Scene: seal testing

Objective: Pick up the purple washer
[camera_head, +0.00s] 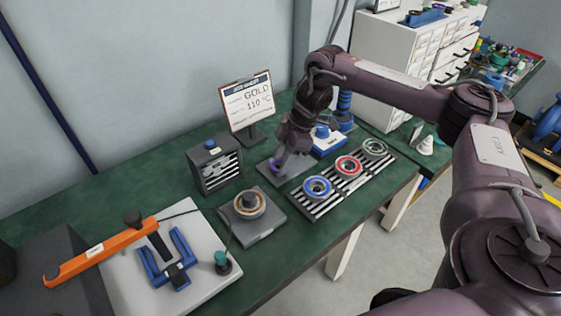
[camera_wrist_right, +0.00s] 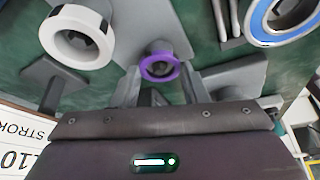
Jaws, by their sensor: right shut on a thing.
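The purple washer (camera_head: 275,167) is mostly hidden by my right gripper (camera_head: 283,168) in the head view, low over a grey plate (camera_head: 265,174). In the right wrist view the purple washer (camera_wrist_right: 160,77) shows as a ring between the two fingertips of my right gripper (camera_wrist_right: 160,84), which is shut on it. The plate lies behind the washer there; I cannot tell whether the washer touches it. My left gripper is not in view.
A striped rack with a blue ring (camera_head: 317,194), a red ring and a grey-green ring is right of the gripper. A sign (camera_head: 247,101) stands behind. A slotted box (camera_head: 215,173) and a plate with a ringed post (camera_head: 270,223) are left. Green table (camera_head: 160,190) shows between.

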